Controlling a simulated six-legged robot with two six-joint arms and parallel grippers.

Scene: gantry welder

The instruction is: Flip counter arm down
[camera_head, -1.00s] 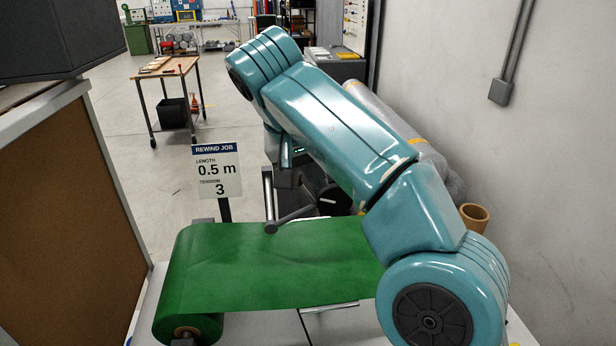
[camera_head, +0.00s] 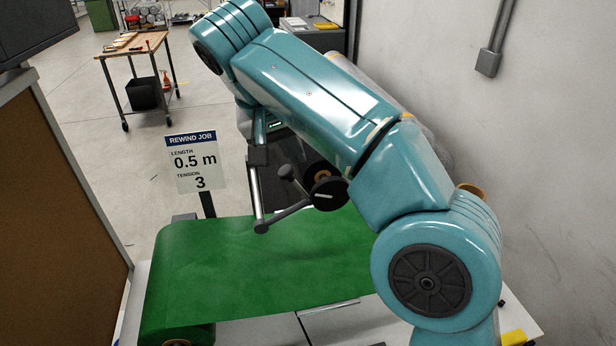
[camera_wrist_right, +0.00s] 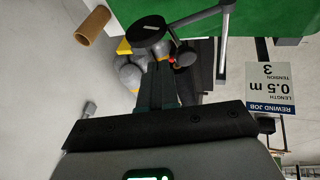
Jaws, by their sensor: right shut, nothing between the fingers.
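The counter arm appears to be the grey rod (camera_head: 285,215) running from a metal post (camera_head: 254,190) to a black disc (camera_head: 328,193) with a pale stripe, above the green sheet. A short lever with a round grey knob (camera_head: 286,172) rises by the disc. The right wrist view also shows the rod (camera_wrist_right: 200,15), disc (camera_wrist_right: 147,32) and knob (camera_wrist_right: 185,58). My right gripper (camera_wrist_right: 158,68) is shut and empty, its tips beside the disc and knob; contact cannot be told. In the head view my teal right arm hides most of it. My left gripper is out of view.
A sign (camera_head: 195,162) reading "Rewind job" stands left of the post. The green sheet (camera_head: 250,270) lies across the white bench. A brown-panelled partition (camera_head: 55,190) is at left and a wall (camera_head: 540,150) at right. A wooden table (camera_head: 130,45) stands behind.

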